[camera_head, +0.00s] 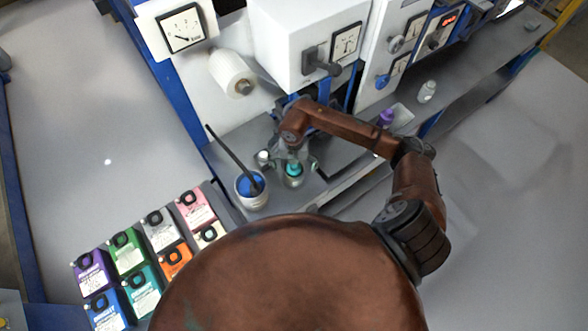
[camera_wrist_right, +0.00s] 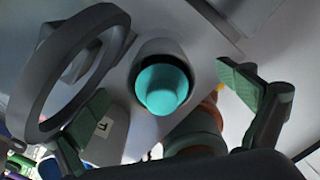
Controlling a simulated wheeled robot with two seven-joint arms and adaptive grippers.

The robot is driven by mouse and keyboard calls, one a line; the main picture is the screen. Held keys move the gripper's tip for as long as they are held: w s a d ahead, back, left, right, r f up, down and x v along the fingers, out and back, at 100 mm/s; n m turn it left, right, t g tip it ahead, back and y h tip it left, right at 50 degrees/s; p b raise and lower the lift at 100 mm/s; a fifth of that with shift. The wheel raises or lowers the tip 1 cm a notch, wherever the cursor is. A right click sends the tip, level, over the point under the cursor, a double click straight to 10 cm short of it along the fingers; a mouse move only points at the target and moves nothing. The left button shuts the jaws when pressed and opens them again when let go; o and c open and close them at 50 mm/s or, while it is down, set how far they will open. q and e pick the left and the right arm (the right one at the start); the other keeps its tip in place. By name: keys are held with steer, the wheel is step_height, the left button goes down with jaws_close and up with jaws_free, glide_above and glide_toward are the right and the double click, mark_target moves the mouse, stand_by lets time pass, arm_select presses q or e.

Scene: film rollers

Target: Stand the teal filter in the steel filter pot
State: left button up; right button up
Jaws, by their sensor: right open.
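The teal filter (camera_head: 293,168) sits at the mouth of the small steel filter pot (camera_head: 293,182) on the grey bench in the head view. In the right wrist view the filter (camera_wrist_right: 163,88) shows as a teal cylinder within the pot's dark round opening (camera_wrist_right: 150,50). How deep it sits is hard to tell. My right gripper (camera_head: 297,163) is open above the pot, its fingers on either side of the filter. In the wrist view both green-padded fingers stand clear of the filter. My left gripper is in neither view.
A white bucket (camera_head: 250,200) with blue contents and a dark rod stands left of the pot. A small white-capped jar (camera_head: 263,157) is close behind. White machine housings (camera_head: 290,60) and a white roll (camera_head: 231,73) rise behind. Several colored cartons (camera_head: 128,250) stand at lower left.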

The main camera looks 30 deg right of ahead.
step_height(320, 180, up, 10)
steer(key=shift+d+r, duration=0.1)
stand_by(0.4)
